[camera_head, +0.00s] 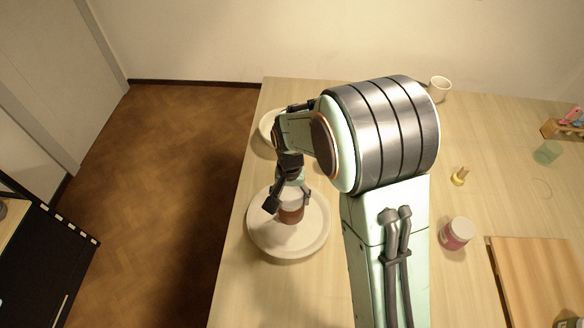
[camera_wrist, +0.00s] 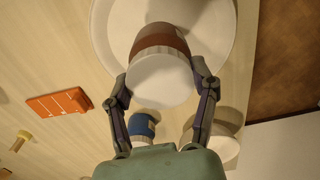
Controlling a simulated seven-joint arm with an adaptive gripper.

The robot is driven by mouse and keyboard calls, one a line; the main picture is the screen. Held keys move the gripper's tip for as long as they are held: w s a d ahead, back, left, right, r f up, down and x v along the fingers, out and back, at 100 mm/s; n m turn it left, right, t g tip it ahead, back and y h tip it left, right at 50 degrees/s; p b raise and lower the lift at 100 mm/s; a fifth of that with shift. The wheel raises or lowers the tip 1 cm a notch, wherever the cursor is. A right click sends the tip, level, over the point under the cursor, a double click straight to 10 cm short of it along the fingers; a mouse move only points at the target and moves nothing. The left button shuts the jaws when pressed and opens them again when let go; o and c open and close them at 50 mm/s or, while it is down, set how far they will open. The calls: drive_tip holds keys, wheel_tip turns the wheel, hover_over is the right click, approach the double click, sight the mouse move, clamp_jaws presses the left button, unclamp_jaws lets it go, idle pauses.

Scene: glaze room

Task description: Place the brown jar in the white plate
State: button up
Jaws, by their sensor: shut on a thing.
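The brown jar (camera_head: 291,215) has a pale lid and looks upright. My gripper (camera_head: 289,199) is shut on it, with one finger on each side. In the wrist view, the jar's white lid (camera_wrist: 160,82) faces the camera and its brown body (camera_wrist: 160,38) shows beyond, between the fingertips (camera_wrist: 164,84). The round white plate (camera_head: 262,240) is directly beneath the jar near the table's left edge; its rim also shows in the wrist view (camera_wrist: 225,65). I cannot tell whether the jar touches the plate.
Another white dish (camera_head: 266,128) stands behind, partly hidden by my arm. A pink jar (camera_head: 456,234), a small yellow object (camera_head: 459,177), a wooden board (camera_head: 535,265) and a white cup (camera_head: 439,88) are to the right. The wrist view shows a blue jar (camera_wrist: 141,126) and an orange block (camera_wrist: 58,103).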

drive_tip(key=shift+w+a+f, duration=0.1)
drive_tip(key=shift+w+f, duration=0.05)
drive_tip(key=shift+f, duration=0.8)
drive_tip(key=shift+w+f, duration=0.15)
drive_tip(key=shift+f, duration=0.75)
drive_tip(key=shift+f, duration=0.15)
drive_tip(key=o, duration=1.2)
wheel_tip(320, 180, up, 12)
drive_tip(key=shift+r, duration=0.2)
drive_tip(key=shift+n+y, duration=0.4)
drive_tip(key=shift+n, duration=0.2)
drive_tip(key=s+d+r, duration=0.2)
drive_tip(key=s+d, duration=0.2)
drive_tip(key=s, duration=0.3)
drive_tip(key=s+d+r, duration=0.2)
drive_tip(key=s+d, duration=0.2)
drive_tip(key=s, duration=0.3)
drive_tip(key=s+d+r, duration=0.1)
drive_tip(key=s+d, duration=0.3)
drive_tip(key=s, duration=0.3)
drive_tip(key=shift+d+r, duration=0.2)
drive_tip(key=shift+r, duration=0.2)
